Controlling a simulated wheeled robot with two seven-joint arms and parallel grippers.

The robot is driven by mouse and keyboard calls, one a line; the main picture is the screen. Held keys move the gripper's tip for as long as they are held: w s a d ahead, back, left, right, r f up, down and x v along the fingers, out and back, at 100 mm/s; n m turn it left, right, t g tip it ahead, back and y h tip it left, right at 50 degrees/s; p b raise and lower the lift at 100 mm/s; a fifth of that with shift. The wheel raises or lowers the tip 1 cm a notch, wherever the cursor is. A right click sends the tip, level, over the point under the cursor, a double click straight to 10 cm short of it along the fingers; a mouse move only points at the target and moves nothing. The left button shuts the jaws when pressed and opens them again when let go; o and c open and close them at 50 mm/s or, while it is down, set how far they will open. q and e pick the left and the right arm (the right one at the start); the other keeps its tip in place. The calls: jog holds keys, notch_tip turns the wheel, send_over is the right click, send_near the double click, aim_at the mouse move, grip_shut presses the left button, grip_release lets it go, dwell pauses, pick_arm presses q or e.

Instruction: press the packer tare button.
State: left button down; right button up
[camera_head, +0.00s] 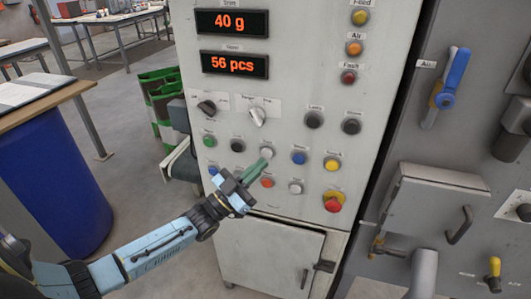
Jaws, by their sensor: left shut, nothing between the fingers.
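The packer control panel (292,85) is a pale upright cabinet with two red-lit displays, reading 40 g (231,22) and 56 pcs (234,64). Its upper button row holds a green (208,141), a black (237,145), a white (267,152), a blue (299,157) and a yellow button (332,164). The small labels are too blurred to tell which is tare. My left gripper (262,164) is shut and empty, its greenish fingertips just below the white button; I cannot tell whether they touch it. My right gripper is not in view.
Selector knobs (257,115) sit above. A blue-handled valve (452,85) and a grey box (435,210) stand at right. A blue drum (55,180) is at left.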

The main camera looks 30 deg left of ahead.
pick_arm(q)
jog(key=s+p, duration=0.1)
jog(key=s, duration=0.1)
jog(key=s+d+p, duration=0.1)
jog(key=s, duration=0.2)
jog(key=shift+d+p, duration=0.1)
jog(key=shift+p, duration=0.25)
dwell(0.6)
